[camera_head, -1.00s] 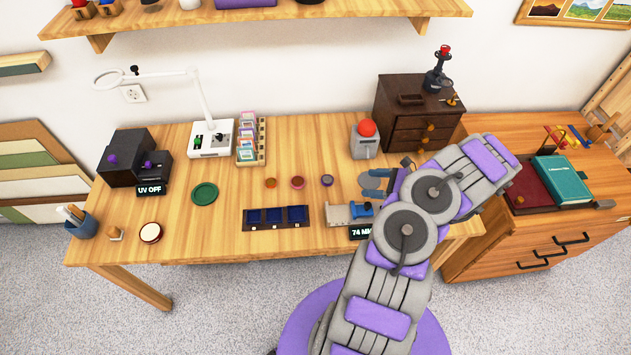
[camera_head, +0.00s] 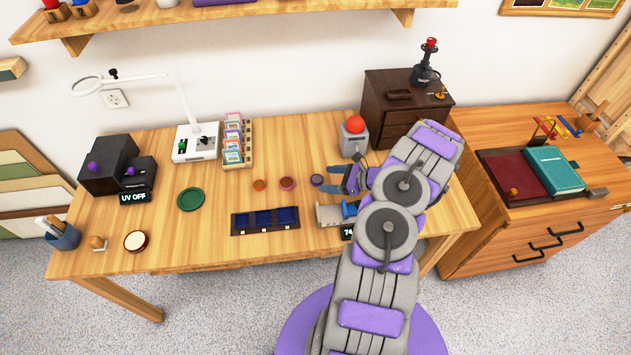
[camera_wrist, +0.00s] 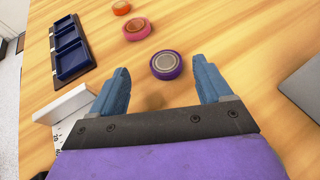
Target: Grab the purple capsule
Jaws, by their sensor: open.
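The purple capsule (camera_head: 317,180) is a small round disc with a pale top, lying flat on the wooden table (camera_head: 290,140). In the wrist view the purple capsule (camera_wrist: 166,65) lies ahead of my gripper (camera_wrist: 162,80), roughly midway between the lines of its two blue fingers. My gripper is open and empty, with the fingers apart and not touching the capsule. In the head view my gripper (camera_head: 335,180) is just right of the capsule, and my arm covers part of the table.
A pink capsule (camera_head: 287,183) and an orange capsule (camera_head: 259,185) lie left of the purple one. A dark tray with blue compartments (camera_head: 265,230) is nearer the front edge. A red-button box (camera_head: 353,135) stands behind.

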